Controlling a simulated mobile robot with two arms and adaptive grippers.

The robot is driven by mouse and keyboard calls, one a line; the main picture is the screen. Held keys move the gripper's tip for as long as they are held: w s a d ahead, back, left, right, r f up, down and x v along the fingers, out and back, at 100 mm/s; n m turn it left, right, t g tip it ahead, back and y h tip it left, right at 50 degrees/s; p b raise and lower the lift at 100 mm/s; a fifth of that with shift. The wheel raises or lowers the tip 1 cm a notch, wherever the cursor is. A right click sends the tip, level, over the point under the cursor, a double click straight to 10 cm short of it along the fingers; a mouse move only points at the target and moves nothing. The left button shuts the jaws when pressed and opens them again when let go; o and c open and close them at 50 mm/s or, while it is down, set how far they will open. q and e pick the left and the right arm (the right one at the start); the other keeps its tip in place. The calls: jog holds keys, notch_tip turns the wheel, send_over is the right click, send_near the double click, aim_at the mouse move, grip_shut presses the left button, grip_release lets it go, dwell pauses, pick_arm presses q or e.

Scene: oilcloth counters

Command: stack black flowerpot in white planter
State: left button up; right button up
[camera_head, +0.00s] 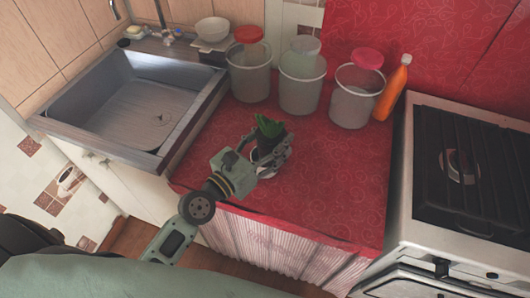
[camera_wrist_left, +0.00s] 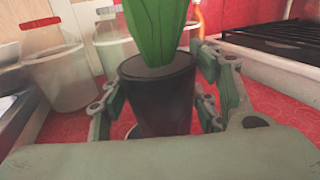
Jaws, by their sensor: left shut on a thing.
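The black flowerpot (camera_head: 265,151) holds a green spiky plant (camera_head: 269,127) and stands upright over the red counter. My left gripper (camera_head: 273,158) is shut on it, with its fingers along both sides. In the left wrist view the dark pot (camera_wrist_left: 158,90) fills the middle between the finger links. A small pale curved edge (camera_wrist_left: 132,132) shows at the pot's lower left; it may be the white planter, mostly hidden behind the pot and gripper. I cannot tell whether the pot is inside it or above it. My right gripper is not in view.
Several clear buckets (camera_head: 301,86) and an orange bottle (camera_head: 394,88) line the back of the red counter (camera_head: 335,175). A sink (camera_head: 135,110) with a white bowl (camera_head: 212,29) behind it is at left, a stove (camera_head: 470,180) at right. The counter right of the pot is clear.

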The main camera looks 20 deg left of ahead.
pick_arm(q)
jog(key=shift+w+a+f+b, duration=0.15)
jog(key=shift+w+a+f, duration=0.15)
jog(key=shift+a, duration=0.1)
jog(key=shift+w+a+f+b, duration=0.15)
jog(key=shift+a+f, duration=0.1)
jog(key=shift+a, duration=0.15)
jog(key=shift+a+f+b, duration=0.1)
jog(key=shift+f+b, duration=0.2)
jog(key=shift+f, duration=0.1)
notch_tip(320, 180, down, 3)
jog(key=shift+f+b, duration=0.1)
jog(key=shift+b, duration=1)
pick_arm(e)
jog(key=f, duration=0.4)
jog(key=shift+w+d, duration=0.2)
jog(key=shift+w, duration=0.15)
pick_arm(q)
jog(key=shift+s, duration=0.1)
